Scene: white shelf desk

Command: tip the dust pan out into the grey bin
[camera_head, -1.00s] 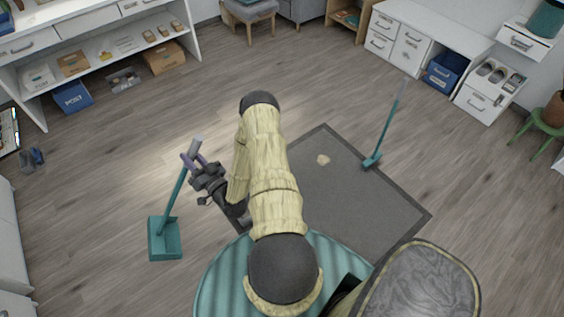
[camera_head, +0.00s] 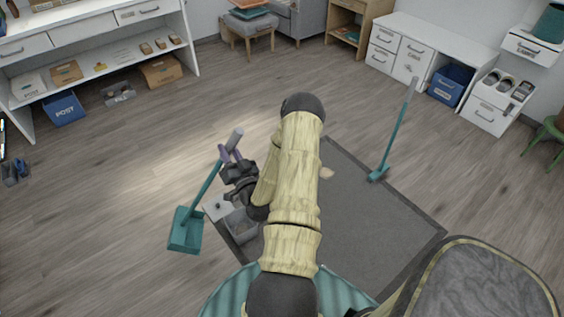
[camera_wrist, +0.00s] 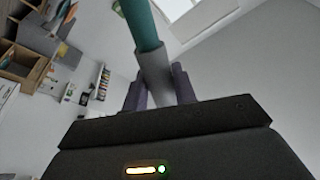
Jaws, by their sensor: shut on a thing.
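The teal dust pan (camera_head: 186,233) has a long teal handle with a grey grip end, and it hangs left of the mat in the head view. My gripper (camera_head: 228,154) is shut on the grey grip near the top of the handle. In the wrist view, the grip (camera_wrist: 155,80) sits between my two purple-grey fingers (camera_wrist: 158,92). The handle leans, with the pan at its lower left end. I cannot tell what lies in the pan.
A dark grey mat (camera_head: 375,225) lies on the wood floor, with a pale scrap (camera_head: 327,173) near its far corner. A teal broom (camera_head: 393,135) stands at its right edge. A white shelf desk (camera_head: 95,45) is at upper left. Floor left of the pan is clear.

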